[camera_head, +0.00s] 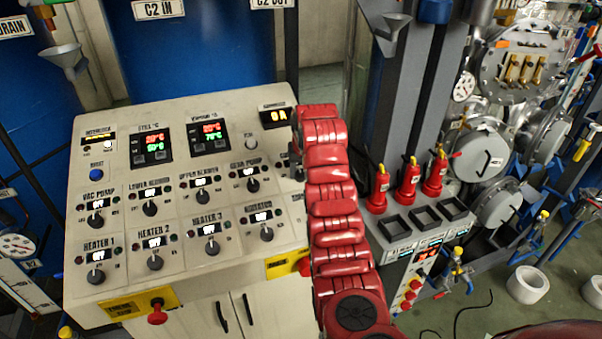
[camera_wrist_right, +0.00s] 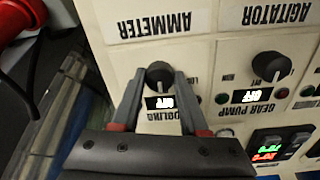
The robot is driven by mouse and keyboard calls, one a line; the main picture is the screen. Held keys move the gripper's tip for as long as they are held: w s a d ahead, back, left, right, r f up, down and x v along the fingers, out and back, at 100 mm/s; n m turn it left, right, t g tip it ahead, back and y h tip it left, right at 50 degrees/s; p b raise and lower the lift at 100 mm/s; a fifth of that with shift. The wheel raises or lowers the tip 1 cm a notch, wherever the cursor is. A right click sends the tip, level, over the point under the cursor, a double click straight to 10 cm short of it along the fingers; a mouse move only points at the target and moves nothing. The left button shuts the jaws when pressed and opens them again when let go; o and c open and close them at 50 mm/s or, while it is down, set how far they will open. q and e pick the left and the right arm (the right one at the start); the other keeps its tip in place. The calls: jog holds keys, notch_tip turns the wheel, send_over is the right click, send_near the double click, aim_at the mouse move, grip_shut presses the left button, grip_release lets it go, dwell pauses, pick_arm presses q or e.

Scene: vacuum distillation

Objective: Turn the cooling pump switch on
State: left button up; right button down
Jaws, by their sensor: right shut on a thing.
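The cooling pump switch is a round black knob (camera_wrist_right: 158,74) on the cream control panel (camera_head: 225,275). In the right wrist view it stands above a small display reading OFF (camera_wrist_right: 160,102) and a partly covered label ending in "OLING". My right gripper (camera_wrist_right: 158,82) has one finger on each side of the knob and is shut on it. In the head view, my right gripper (camera_head: 297,165) is at the panel's right edge, where my red arm hides the knob. My left gripper is not in view.
Similar knobs sit close by, among them the gear pump knob (camera_head: 253,185) and the agitator knob (camera_head: 267,234). Red bottles (camera_head: 408,180) stand on a rack right of my arm.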

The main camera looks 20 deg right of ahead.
jog(key=m+b, duration=0.2)
jog(key=b, duration=0.2)
jog(key=m+b, duration=0.2)
jog(key=b, duration=0.3)
jog(key=shift+f+m, duration=0.2)
jog(key=shift+m, duration=0.2)
jog(key=shift+m+b, duration=0.45)
jog(key=shift+m, duration=0.05)
jog(key=shift+r+m, duration=0.2)
jog(key=shift+m, duration=0.3)
jog(key=shift+m+b, duration=0.5)
jog(key=shift+m, duration=0.3)
jog(key=shift+w+d+r+m, duration=0.1)
jog(key=shift+m, duration=1.5)
jog(key=shift+c, duration=2.2)
grip_release()
